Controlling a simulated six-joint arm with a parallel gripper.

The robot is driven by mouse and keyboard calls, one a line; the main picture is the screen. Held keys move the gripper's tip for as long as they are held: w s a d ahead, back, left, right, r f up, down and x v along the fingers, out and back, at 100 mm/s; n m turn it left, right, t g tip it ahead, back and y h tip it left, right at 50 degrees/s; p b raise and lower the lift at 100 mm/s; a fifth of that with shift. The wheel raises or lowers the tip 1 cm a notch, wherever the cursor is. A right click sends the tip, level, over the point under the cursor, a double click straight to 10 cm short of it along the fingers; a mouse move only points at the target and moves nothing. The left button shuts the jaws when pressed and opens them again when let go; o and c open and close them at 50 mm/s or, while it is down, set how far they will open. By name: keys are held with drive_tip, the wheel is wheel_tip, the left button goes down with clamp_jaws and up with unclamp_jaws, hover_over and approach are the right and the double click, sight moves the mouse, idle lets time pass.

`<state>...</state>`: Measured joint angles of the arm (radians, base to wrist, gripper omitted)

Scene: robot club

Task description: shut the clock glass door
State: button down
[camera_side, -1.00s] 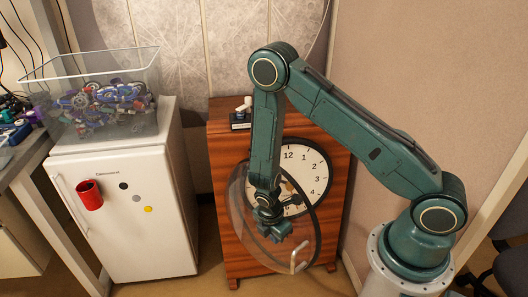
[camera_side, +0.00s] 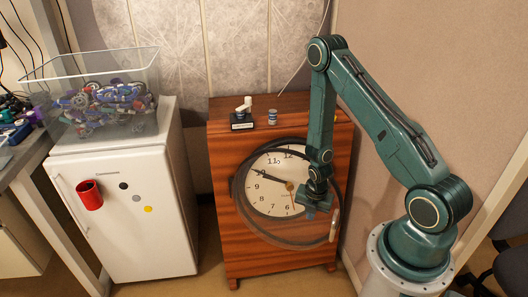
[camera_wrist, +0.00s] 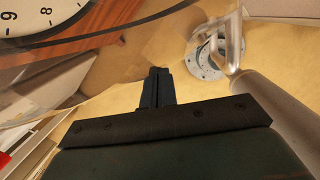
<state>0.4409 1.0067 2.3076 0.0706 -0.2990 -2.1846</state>
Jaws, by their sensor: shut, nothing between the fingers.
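The clock has a white dial (camera_side: 268,200) set in a reddish wooden cabinet. Its round glass door (camera_side: 285,241) has a dark rim, appears hinged at the left and stands partly open, its lower and right rim out in front of the dial. A pale handle (camera_side: 335,224) sits on the door's right edge. My gripper (camera_side: 318,208) is shut and empty, in front of the door's right part, left of the handle. In the wrist view my shut fingers (camera_wrist: 158,73) are near the glass (camera_wrist: 105,65); I cannot tell whether they touch it. The handle (camera_wrist: 234,45) shows right of them.
A small white-and-black object (camera_side: 242,116) and a small jar (camera_side: 272,117) stand on the cabinet top. A white fridge (camera_side: 130,220) with a red cup (camera_side: 89,195) stands at left, under a clear bin (camera_side: 105,120) of parts. Floor in front is clear.

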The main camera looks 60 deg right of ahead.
drive_tip(key=w+d+f+n, duration=0.1)
drive_tip(key=d+n, duration=0.1)
drive_tip(key=d, duration=0.6)
drive_tip(key=w+d+f+n, duration=0.1)
drive_tip(key=w+d, duration=0.1)
drive_tip(key=d, duration=0.7)
drive_tip(key=shift+d+n+t+y, duration=0.3)
drive_tip(key=shift+n+t+y, duration=0.1)
drive_tip(key=shift+s+a, duration=0.15)
drive_tip(key=s+a+r, duration=0.2)
drive_tip(key=s+r, duration=0.2)
drive_tip(key=r, duration=0.6)
drive_tip(key=shift+s+a+r, duration=0.15)
drive_tip(key=shift+r, duration=0.05)
